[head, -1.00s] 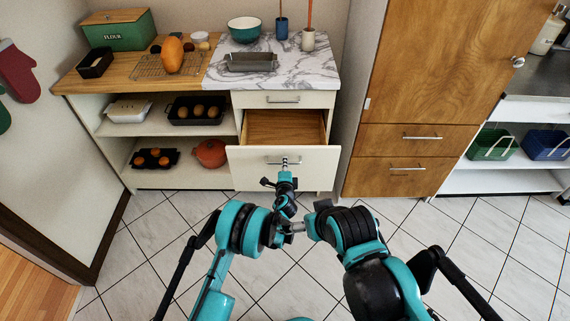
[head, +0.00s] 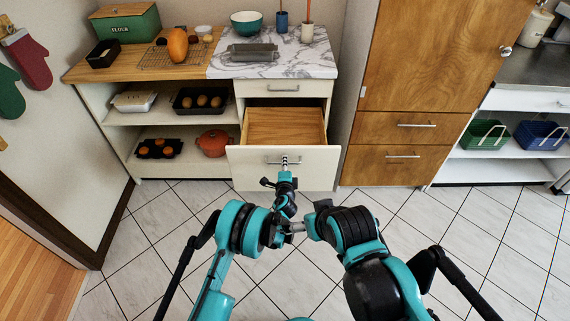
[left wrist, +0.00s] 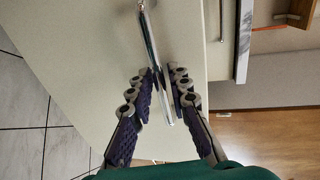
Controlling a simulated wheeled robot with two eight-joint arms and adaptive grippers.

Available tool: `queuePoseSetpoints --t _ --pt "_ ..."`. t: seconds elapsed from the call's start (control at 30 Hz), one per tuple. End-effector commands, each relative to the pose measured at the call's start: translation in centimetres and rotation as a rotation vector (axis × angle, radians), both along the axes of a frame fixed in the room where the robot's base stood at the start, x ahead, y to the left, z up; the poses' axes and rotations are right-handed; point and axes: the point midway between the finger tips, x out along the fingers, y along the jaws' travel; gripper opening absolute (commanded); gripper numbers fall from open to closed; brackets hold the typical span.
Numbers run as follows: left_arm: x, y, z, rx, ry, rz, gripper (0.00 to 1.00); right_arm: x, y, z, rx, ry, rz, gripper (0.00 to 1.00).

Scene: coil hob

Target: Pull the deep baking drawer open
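The deep baking drawer stands open under a shallower closed drawer; its cream front (head: 318,172) is well out from the cabinet, and its bare wooden inside (head: 285,127) shows. My left gripper (head: 285,163) is at the middle of that front, at the metal bar handle (head: 270,160). In the left wrist view the handle (left wrist: 152,45) runs between the two fingers of the left gripper (left wrist: 161,80), which are closed in on it. Of my right arm, a short metal end (head: 297,227) shows near the left forearm; its finger state is unclear.
A closed upper drawer (head: 282,88) sits above. Shelves to the left hold an orange pot (head: 214,143) and baking tins. A tall wooden cabinet (head: 420,60) stands close on the right. The tiled floor (head: 160,225) around me is clear.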

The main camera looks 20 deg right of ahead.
Motion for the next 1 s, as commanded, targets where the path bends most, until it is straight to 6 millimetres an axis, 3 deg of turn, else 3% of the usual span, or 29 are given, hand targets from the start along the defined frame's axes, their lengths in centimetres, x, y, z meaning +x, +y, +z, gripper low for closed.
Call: queuePoseSetpoints --t 0.27,0.7,1.0 --pt "-0.3 0.0 0.1 0.0 0.0 -0.001 0.18 0.0 0.0 0.0 0.0 0.0 0.0 1.0" --pt "-6.4 1.8 1.4 0.0 0.0 -0.001 0.18 0.0 0.0 0.0 0.0 0.0 0.0 1.0" --pt "-7.1 2.0 1.5 0.0 0.0 0.0 0.18 0.0 0.0 0.0 0.0 0.0 0.0 1.0"
